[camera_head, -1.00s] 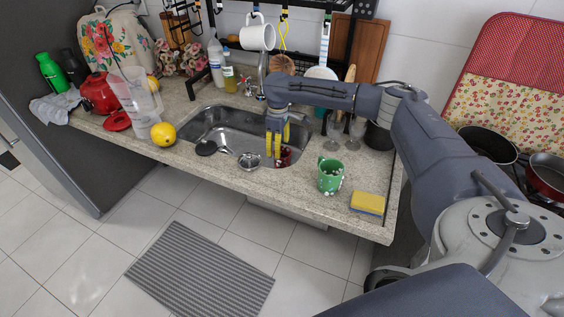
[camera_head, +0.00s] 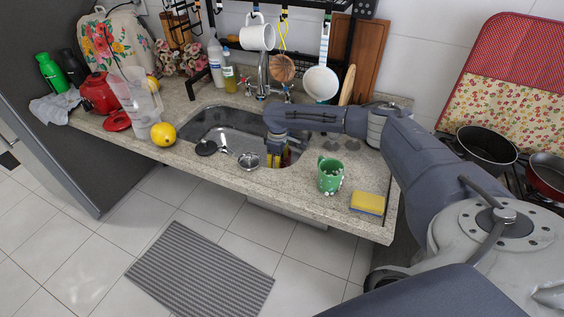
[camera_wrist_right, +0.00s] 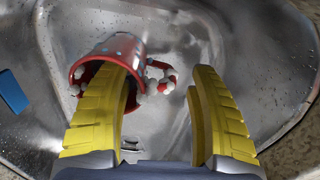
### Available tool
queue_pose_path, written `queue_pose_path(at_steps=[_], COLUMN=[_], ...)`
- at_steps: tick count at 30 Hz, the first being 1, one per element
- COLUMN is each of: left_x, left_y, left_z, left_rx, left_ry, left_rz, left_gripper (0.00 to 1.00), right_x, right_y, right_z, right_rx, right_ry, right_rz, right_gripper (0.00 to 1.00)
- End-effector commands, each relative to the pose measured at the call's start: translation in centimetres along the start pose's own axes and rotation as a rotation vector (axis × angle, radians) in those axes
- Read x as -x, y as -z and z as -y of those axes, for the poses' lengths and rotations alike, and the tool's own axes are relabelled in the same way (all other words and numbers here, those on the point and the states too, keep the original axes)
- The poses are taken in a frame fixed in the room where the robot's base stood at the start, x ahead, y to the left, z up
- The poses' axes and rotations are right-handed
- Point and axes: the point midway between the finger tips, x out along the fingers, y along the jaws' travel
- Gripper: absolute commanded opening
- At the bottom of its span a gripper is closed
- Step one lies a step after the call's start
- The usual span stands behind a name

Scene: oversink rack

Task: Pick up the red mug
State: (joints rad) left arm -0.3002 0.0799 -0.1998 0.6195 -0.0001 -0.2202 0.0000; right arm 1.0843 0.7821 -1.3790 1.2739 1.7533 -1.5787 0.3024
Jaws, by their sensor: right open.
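The red mug (camera_wrist_right: 122,48) lies on its side in the steel sink, its open mouth towards the lower left of the right wrist view. Its handle (camera_wrist_right: 163,78) points right and has white bead-like bits on it. My right gripper (camera_wrist_right: 160,72) is open with yellow fingers. Its left finger covers part of the mug's mouth, and the handle shows between the fingers. I cannot tell whether a finger touches the mug. In the head view the right gripper (camera_head: 279,152) is down in the sink and mostly hides the mug. My left gripper is not in view.
The sink walls (camera_head: 195,126) surround the right gripper. A green mug (camera_head: 330,175) and a yellow sponge (camera_head: 367,203) stand on the counter to the right. A blue object (camera_wrist_right: 12,92) lies in the sink.

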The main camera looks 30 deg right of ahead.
Motion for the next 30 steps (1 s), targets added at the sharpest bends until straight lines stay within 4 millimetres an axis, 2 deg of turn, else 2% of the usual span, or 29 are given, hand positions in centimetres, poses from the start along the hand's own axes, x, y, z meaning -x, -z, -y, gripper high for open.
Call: queue_pose_path(at_steps=[11, 26, 30], left_x=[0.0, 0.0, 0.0], left_y=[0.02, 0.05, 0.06], left_z=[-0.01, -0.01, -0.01], left_rx=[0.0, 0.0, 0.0], left_ry=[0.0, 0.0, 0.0], left_rz=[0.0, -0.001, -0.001], left_gripper=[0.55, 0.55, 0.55], right_x=[-0.43, -0.41, -0.41], right_y=[0.03, 0.04, 0.04], right_z=[-0.01, 0.0, 0.0], right_rx=[-0.001, -0.001, -0.001], right_ry=[0.0, 0.0, 0.0], right_rz=[-0.001, -0.001, -0.001], right_gripper=[0.6, 0.02, 0.0])
